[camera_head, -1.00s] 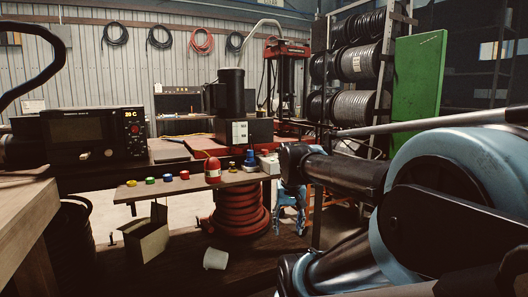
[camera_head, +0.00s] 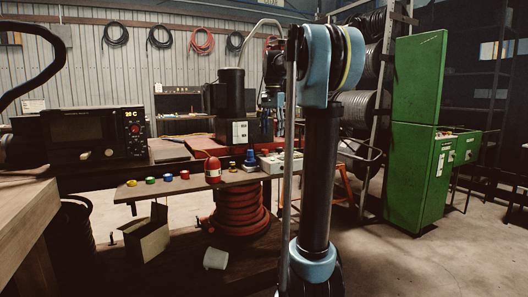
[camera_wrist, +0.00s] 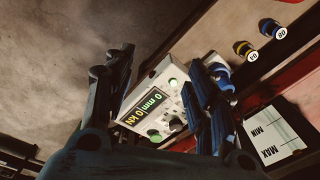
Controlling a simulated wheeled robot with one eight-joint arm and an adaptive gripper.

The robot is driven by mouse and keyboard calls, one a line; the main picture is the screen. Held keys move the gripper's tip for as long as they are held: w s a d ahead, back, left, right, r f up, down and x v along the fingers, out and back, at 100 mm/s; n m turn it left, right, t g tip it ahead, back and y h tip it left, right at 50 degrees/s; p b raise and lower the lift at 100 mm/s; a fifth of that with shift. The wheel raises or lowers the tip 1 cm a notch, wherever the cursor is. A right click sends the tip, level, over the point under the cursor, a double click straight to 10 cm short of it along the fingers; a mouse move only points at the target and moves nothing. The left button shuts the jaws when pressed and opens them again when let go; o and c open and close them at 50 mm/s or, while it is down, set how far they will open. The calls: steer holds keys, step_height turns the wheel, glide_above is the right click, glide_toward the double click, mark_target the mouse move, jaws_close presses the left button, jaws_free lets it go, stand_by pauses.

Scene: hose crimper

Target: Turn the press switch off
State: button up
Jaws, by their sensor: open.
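A pale control box (camera_wrist: 184,68) lies between my fingers in the wrist view. Its lit display (camera_wrist: 146,106) reads 0 mm and 0 kN. A green button (camera_wrist: 173,84), another green control (camera_wrist: 154,135) and a dark knob (camera_wrist: 177,124) sit on its face. I cannot tell which one is the press switch or how it is set. In the head view the box (camera_head: 268,165) stands on the bench, partly behind my arm. My gripper (camera_wrist: 160,92) is open and empty above the box; its right finger hides part of the face.
A blue-based fitting (camera_wrist: 218,78) stands close beside the box. Two numbered fittings (camera_wrist: 259,38) and a white MIN/MAX label (camera_wrist: 275,130) are nearby. The red hose coil (camera_head: 238,208) is under the bench. A green cabinet (camera_head: 412,165) stands at the right, with clear floor before it.

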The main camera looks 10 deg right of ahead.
steer(key=w+r+m, duration=0.3)
steer(key=w+r, duration=0.1)
steer(key=w, duration=0.7)
steer(key=m, duration=0.3)
glide_above(265, 153)
steer(key=w, duration=0.2)
steer(key=shift+g, duration=0.4)
step_height(265, 153, down, 17)
steer(key=shift+d+r, duration=0.1)
steer(key=c, duration=1.1)
steer(key=shift+a, duration=0.2)
steer(key=shift+d+n, duration=0.1)
steer(key=shift+n, duration=0.2)
